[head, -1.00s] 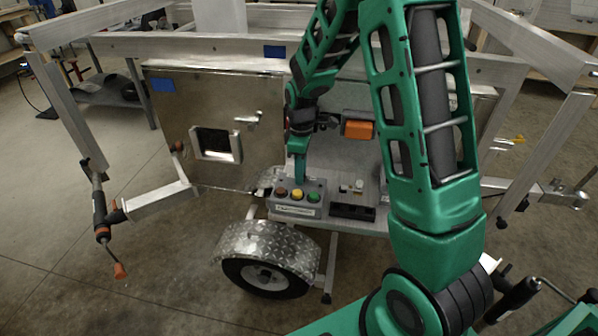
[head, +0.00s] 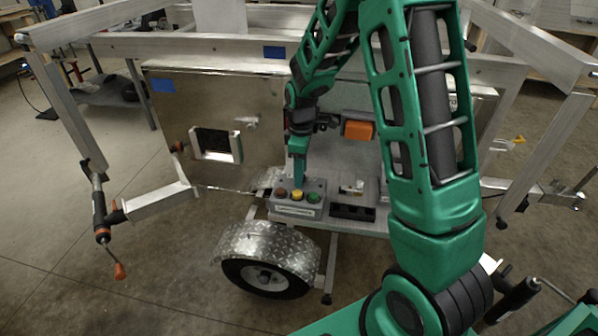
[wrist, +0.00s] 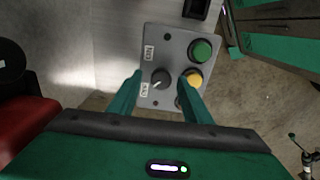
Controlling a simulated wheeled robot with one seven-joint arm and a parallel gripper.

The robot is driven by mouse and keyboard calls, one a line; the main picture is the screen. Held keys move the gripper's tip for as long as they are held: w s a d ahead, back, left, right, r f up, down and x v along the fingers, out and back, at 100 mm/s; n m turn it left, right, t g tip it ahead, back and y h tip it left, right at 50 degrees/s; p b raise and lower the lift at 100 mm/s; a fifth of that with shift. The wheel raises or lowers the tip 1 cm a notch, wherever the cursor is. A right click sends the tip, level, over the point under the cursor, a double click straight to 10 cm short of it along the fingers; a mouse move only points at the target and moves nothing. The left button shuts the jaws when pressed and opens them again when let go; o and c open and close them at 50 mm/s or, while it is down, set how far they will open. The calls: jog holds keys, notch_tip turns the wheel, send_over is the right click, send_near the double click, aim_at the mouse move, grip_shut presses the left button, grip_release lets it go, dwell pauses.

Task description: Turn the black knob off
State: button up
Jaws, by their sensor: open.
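The black knob (wrist: 160,79) sits on a grey control box (wrist: 178,45) in the wrist view, with a white mark on it and small labels beside it. My gripper (wrist: 158,88) is open, its two green fingers on either side of the knob; I cannot tell whether they touch it. In the head view the control box (head: 295,211) stands on the trailer's side shelf, and my gripper (head: 299,186) points down at it from above. The knob is hidden there behind the gripper.
The box also carries a green button (wrist: 202,50) and a yellow button (wrist: 194,77), close by the right finger. A red-brown button (head: 281,192) shows in the head view. An orange item (head: 358,130) is on the trailer behind, right of the wrist.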

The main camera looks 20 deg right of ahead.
notch_tip(320, 180, up, 11)
jog(key=shift+f, duration=0.15)
dwell(0.4)
jog(key=s+d+r+m, duration=0.3)
jog(key=s+d+m, duration=0.15)
jog(key=s, duration=0.45)
jog(key=s+d+r+m, duration=0.3)
jog(key=s+d+m, duration=0.15)
jog(key=s, duration=0.35)
jog(key=s+d+m, duration=0.1)
jog(key=s+m, duration=0.7)
jog(key=s, duration=0.8)
jog(key=shift+f, duration=0.2)
